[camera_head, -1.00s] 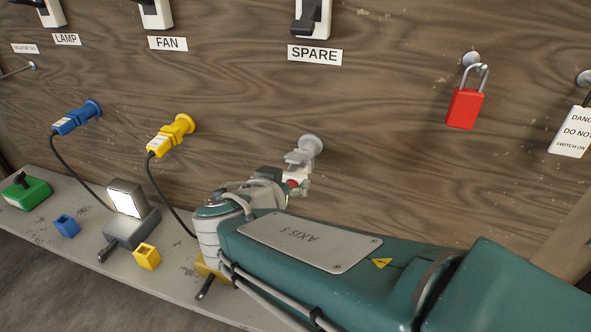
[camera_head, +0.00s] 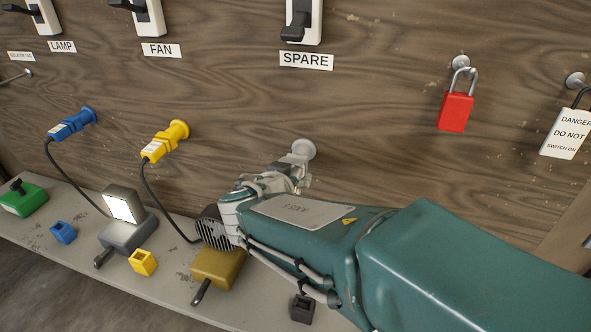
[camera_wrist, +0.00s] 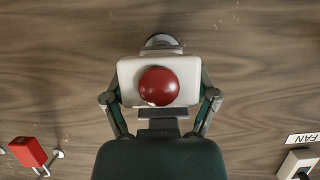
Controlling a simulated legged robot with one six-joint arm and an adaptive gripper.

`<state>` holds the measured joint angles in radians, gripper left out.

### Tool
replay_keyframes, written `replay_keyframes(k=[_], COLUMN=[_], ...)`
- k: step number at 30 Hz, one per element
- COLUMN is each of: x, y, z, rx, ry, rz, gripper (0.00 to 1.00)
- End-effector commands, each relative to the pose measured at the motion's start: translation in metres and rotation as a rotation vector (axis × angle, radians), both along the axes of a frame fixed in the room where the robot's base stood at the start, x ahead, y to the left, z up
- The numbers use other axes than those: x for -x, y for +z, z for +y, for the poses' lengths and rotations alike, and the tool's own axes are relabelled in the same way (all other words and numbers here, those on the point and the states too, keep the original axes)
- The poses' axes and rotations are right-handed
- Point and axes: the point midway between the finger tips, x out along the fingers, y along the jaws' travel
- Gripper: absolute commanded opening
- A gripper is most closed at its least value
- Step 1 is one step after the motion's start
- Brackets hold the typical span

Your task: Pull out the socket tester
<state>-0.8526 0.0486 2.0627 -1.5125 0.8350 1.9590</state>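The socket tester (camera_wrist: 127,78) is a pale block with a round red knob (camera_wrist: 158,86) facing the wrist camera. It sits at a grey round socket (camera_wrist: 161,41) on the wooden panel; the socket also shows in the head view (camera_head: 304,149). In the head view my gripper (camera_head: 299,178) is at the tester and covers most of it, including the knob. In the wrist view my gripper (camera_wrist: 160,92) has one finger close along each side of the block. I cannot tell whether the fingers press on it.
A blue plug (camera_head: 72,125) and a yellow plug (camera_head: 165,141) with cables are in sockets to the left. A red padlock (camera_head: 455,111) and a tag (camera_head: 565,133) hang right. The shelf below holds a lamp (camera_head: 125,206), green box (camera_head: 22,198) and mustard box (camera_head: 218,266).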

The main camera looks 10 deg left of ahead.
Motion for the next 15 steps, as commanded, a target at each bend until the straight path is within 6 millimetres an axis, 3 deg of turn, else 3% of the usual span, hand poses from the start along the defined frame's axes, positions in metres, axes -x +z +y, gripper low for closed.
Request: replay_keyframes(k=[1,2,3,15], x=[-0.0003,-0.0003,-0.0003,0.0032], y=[-0.0007,-0.0009,-0.0010,-0.0019], z=[0.0003,0.0005,0.0005,0.0015], rx=[0.002,0.002,0.002,0.003], ry=[-0.001,-0.001,-0.001,0.001], rz=[0.000,0.000,0.001,0.003], gripper=[0.29,0.16,0.10,0.10])
